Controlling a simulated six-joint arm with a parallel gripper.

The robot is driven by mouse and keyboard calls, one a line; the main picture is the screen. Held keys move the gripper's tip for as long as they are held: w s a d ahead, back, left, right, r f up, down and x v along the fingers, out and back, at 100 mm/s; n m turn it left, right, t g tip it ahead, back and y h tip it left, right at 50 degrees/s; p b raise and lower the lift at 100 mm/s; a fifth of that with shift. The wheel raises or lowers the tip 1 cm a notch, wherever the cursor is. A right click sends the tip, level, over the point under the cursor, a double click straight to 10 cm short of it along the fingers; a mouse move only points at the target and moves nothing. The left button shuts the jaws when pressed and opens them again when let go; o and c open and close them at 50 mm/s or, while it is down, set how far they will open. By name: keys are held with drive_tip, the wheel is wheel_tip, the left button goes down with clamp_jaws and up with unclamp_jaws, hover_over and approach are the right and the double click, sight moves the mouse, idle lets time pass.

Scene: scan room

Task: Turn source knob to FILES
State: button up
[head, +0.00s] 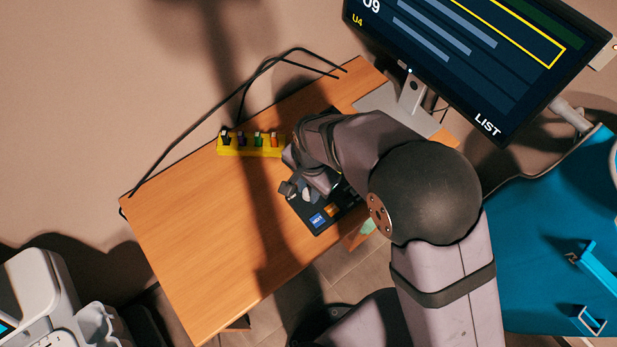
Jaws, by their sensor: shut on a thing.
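A dark control panel (327,221) lies on the wooden desk, with a blue button (318,220) and an orange button (332,210) near its front edge. My gripper (302,194) is over the left part of this panel, pointing down at it. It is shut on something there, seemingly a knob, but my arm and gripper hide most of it. I cannot read the knob's position or any FILES label. The monitor (470,50) at the top right shows the word LIST, a yellow-outlined box and several grey-blue bars.
A yellow holder (250,151) with several small coloured items stands at the desk's back edge, left of my gripper. Black cables run behind it. The desk's left part (200,220) is clear. A blue-covered bed (545,235) is at right, a white machine (45,300) at lower left.

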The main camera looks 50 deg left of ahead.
sight(309, 194)
drive_tip(key=shift+m, duration=0.4)
drive_tip(key=o, duration=1)
drive_tip(key=shift+o, duration=0.2)
drive_tip(key=shift+d+r+b, duration=0.15)
drive_tip(key=shift+r+b, duration=0.65)
drive_tip(key=shift+r, duration=2.9)
